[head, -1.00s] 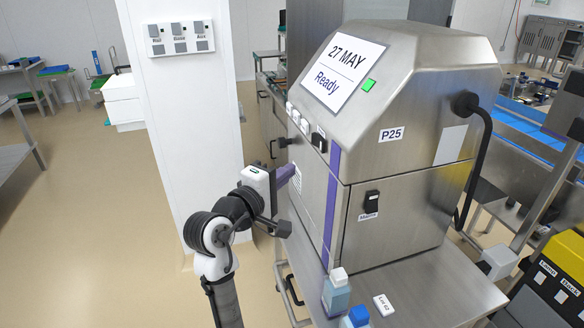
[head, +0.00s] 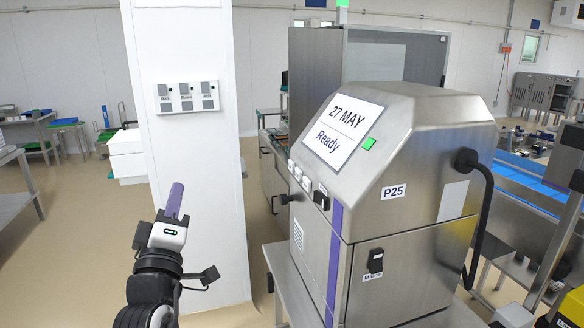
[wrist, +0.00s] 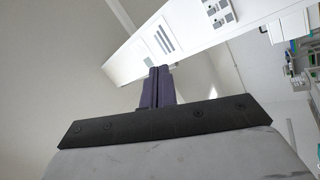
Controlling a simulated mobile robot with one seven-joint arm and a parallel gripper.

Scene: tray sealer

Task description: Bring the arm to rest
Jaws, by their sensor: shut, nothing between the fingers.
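My gripper (head: 174,200) is at the lower left of the head view, in front of the white pillar (head: 190,60), pointing up. Its purple fingers are together with nothing held. In the wrist view the closed fingers (wrist: 157,86) show against the pillar and pale wall. The gripper stands apart from the tray sealer (head: 440,145), to its left.
The steel tray sealer's screen (head: 341,131) reads "27 MAY Ready", with a green light beside it. A switch panel (head: 187,97) is on the pillar. A steel table (head: 20,200) stands at the left edge. Open floor (head: 75,240) lies between.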

